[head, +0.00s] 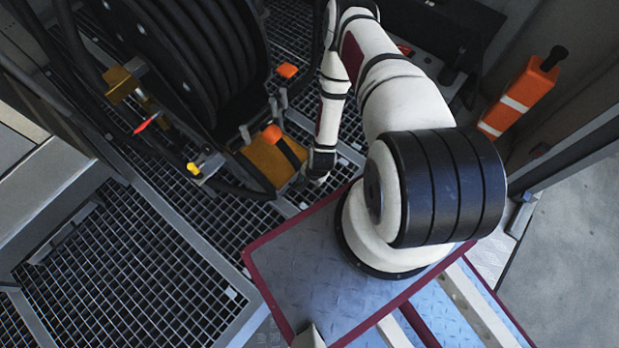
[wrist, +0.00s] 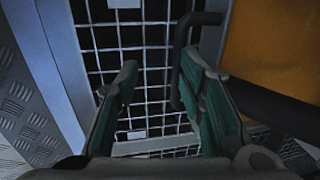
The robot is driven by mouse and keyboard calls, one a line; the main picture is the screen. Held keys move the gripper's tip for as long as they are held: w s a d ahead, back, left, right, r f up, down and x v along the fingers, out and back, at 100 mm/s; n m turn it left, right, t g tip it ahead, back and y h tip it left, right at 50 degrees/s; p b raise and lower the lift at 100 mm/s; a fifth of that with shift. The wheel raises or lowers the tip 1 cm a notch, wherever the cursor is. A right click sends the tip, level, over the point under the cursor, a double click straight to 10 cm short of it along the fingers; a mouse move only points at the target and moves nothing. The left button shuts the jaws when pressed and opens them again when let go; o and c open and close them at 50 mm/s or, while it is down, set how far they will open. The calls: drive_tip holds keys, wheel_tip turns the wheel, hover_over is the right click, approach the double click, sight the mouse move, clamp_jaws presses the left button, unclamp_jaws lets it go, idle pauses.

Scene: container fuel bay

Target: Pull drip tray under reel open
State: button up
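My gripper (wrist: 158,78) is open in the wrist view. Its two green-padded fingers stand apart, with floor grating showing between them and nothing held. A dark bent bar (wrist: 181,62), like a handle, stands just beyond the right finger, close to it; I cannot tell whether they touch. A yellow-orange panel (wrist: 275,45) with a dark edge lies right of it. In the head view, a yellow-orange box (head: 262,160) with a black strip sits below the hose reel (head: 205,60), left of my gripper. I cannot tell for sure which part is the drip tray; the fingertips are unclear there.
Metal grating (head: 125,270) covers the floor at left. An orange-and-white post (head: 522,95) stands at right. Yellow and red valve handles (head: 148,124) project left of the reel. A grey frame edge (wrist: 62,75) runs along the gripper's left.

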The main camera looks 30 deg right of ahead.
idle(0.7)
wheel_tip(320, 180, up, 12)
drive_tip(key=s, duration=0.2)
drive_tip(key=shift+d, duration=0.35)
idle(0.4)
